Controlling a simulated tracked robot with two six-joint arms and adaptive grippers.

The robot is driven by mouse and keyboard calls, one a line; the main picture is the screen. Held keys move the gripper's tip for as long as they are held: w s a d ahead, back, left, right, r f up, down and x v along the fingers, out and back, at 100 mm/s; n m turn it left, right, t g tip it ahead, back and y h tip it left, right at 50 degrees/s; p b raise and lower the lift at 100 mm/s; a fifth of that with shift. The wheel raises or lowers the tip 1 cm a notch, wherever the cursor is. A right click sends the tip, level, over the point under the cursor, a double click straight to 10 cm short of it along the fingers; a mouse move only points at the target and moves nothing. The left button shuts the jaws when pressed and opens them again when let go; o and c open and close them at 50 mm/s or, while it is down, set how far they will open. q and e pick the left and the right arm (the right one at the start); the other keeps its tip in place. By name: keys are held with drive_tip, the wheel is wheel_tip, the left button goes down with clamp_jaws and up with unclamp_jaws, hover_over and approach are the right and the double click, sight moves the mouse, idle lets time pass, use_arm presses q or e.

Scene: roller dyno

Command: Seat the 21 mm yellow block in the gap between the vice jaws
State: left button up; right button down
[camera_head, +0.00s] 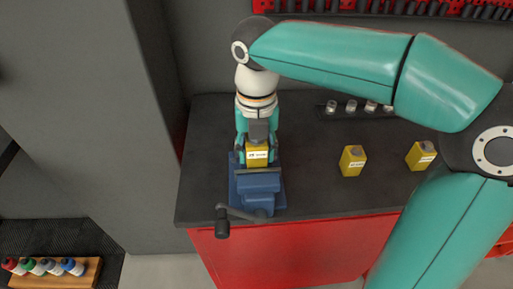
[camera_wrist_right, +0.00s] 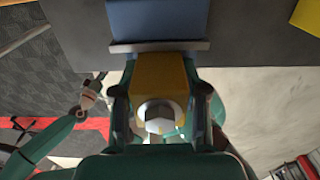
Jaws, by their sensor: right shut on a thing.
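The label is too small to read. In the wrist view a teal arm shows at lower left, its gripper unclear.
Two more yellow blocks stand on the dark bench, one in the middle (camera_head: 353,162) and one farther right (camera_head: 420,156). A rack with grey cylinders (camera_head: 351,108) is at the back. The vice handle (camera_head: 222,222) sticks out at the front edge.

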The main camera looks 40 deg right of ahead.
drive_tip(key=shift+f+b, duration=0.45)
drive_tip(key=shift+f, duration=0.3)
drive_tip(key=shift+c, duration=0.7)
unclamp_jaws()
drive_tip(key=shift+r, duration=0.2)
drive_tip(key=shift+r+p, duration=3.35)
drive_tip(key=shift+p, duration=0.15)
